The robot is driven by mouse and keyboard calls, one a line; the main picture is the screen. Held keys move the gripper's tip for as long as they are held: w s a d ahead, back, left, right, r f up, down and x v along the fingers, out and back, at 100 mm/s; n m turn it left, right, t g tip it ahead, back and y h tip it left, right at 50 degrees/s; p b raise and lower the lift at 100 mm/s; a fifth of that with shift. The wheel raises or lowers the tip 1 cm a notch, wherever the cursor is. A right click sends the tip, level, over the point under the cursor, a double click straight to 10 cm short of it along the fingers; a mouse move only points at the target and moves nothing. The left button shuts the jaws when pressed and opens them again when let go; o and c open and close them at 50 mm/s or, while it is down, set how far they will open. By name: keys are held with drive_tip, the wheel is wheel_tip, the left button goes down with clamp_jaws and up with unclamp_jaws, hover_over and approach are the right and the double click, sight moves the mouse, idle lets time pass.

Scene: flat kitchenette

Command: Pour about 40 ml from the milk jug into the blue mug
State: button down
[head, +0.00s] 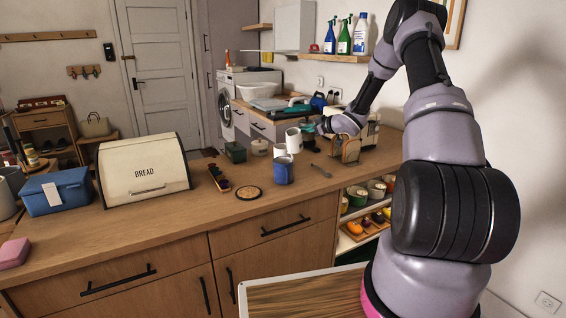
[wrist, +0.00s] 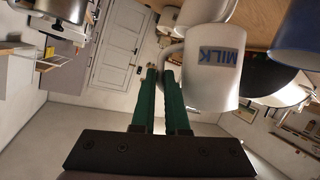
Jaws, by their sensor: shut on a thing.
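The milk jug (wrist: 212,70) is white with a blue MILK label that shows upside down in the wrist view. My gripper's green fingers (wrist: 160,78) are shut on its handle. In the head view the white jug (head: 293,140) is just left of my gripper (head: 309,129) and looks roughly upright. I cannot tell whether it clears the counter. The blue mug (head: 283,171) stands on the counter in front of the jug, nearer the camera. It also shows at the top right of the wrist view (wrist: 297,28). The jug's inside and the mug's contents are hidden.
A second white vessel (head: 280,150) stands behind the blue mug. A bread box (head: 143,170) stands left. The counter's front right is clear.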

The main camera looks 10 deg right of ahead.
drive_tip(key=shift+w+m+g+y, duration=0.4)
drive_tip(key=shift+m+g, duration=0.3)
drive_tip(key=shift+m, duration=0.1)
idle(0.5)
idle(1.2)
